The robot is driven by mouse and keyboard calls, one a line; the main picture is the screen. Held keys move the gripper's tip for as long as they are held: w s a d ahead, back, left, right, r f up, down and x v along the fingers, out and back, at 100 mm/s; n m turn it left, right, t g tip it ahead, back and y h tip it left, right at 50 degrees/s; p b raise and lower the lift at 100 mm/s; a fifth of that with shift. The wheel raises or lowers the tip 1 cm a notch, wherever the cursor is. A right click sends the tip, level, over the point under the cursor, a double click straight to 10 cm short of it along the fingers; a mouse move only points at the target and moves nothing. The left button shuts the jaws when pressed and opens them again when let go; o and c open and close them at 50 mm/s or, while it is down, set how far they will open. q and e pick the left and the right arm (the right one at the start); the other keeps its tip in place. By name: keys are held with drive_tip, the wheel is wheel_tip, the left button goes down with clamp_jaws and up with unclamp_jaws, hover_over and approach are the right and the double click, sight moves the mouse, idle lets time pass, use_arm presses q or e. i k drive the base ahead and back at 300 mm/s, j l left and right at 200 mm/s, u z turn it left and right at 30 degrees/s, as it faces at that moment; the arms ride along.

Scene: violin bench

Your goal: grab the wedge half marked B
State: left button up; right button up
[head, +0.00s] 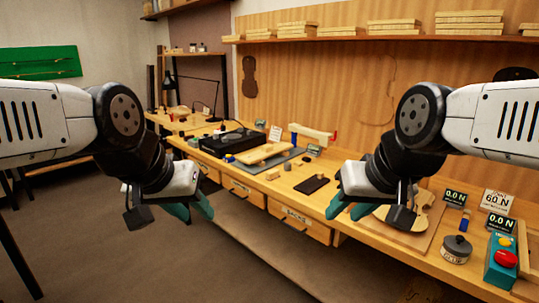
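Two small wooden blocks lie on the bench (245,180) in the head view: one (272,174) near the front edge, another (287,166) just behind it. No letter is readable on either, so I cannot tell which, if any, is the wedge half marked B. My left gripper (198,214) hangs in front of the bench, left of the blocks, with its teal fingers apart and nothing between them. My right gripper (345,212) is right of the blocks, near the bench's front edge, its teal fingers apart and empty. The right arm hides part of the bench behind it.
A dark pad (311,184) lies right of the blocks. A violin plate (408,213), a lidded pot (457,250) and a red-button box (499,272) stand at right.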

sight(266, 150)
drive_tip(key=i+j+z, duration=0.1)
drive_tip(key=i+j, duration=0.45)
drive_tip(key=i, duration=0.3)
drive_tip(key=i+j+z, duration=0.1)
drive_tip(key=i+j, duration=0.45)
drive_tip(key=i, duration=0.3)
drive_tip(key=i+j+z, duration=0.1)
drive_tip(key=i+j, duration=0.55)
drive_tip(key=i, duration=0.15)
